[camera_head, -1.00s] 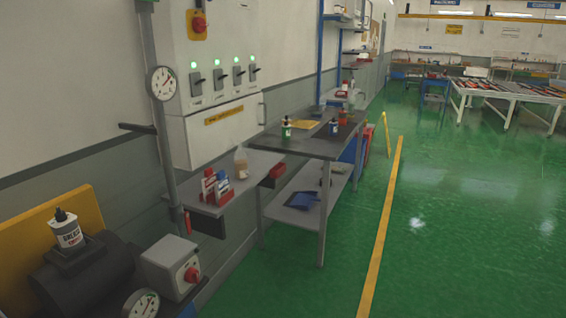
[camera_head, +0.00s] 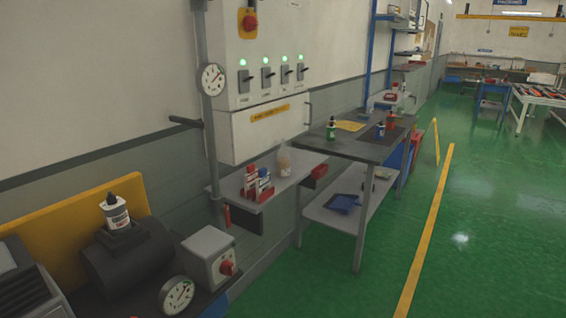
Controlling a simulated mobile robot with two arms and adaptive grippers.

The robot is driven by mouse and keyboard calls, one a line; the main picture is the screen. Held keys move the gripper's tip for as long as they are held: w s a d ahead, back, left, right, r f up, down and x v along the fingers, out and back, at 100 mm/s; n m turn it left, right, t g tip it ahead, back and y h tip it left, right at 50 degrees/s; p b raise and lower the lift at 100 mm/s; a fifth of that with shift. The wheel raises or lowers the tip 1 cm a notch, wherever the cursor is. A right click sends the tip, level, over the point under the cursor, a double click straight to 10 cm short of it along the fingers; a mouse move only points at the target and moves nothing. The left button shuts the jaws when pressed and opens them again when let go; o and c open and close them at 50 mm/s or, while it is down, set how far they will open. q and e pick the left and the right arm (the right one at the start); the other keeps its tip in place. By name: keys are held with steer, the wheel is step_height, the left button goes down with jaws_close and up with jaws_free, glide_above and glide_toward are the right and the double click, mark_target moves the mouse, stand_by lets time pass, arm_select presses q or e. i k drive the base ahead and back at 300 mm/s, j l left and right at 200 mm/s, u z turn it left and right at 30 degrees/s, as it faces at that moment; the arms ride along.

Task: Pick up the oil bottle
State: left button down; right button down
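Several bottles are in view, and I cannot tell for sure which one is the oil bottle. A green bottle with a dark cap (camera_head: 331,131) stands upright on the dark-topped workbench (camera_head: 352,150). A small dark blue bottle (camera_head: 380,131) and a red bottle (camera_head: 391,121) stand farther right on it. A white bottle with a black cap (camera_head: 116,211) stands on the dark motor at the left; its label is too small to read surely. A pale clear bottle (camera_head: 284,161) stands on the grey wall shelf (camera_head: 228,186). Neither of my grippers is in view.
A red holder with small bottles (camera_head: 258,189) sits on the wall shelf. A grey box with a red knob (camera_head: 210,259) and a gauge (camera_head: 177,295) are in the foreground. The green floor (camera_head: 480,220) right of the yellow line (camera_head: 428,228) is clear.

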mark_target(283, 154)
steer(key=i+l+u, duration=0.1)
steer(key=i, duration=0.3)
steer(key=i+l+u, duration=0.1)
steer(key=i+l, duration=0.2)
steer(key=i+l+u, duration=0.1)
steer(key=i+l, duration=0.2)
steer(key=i, duration=0.2)
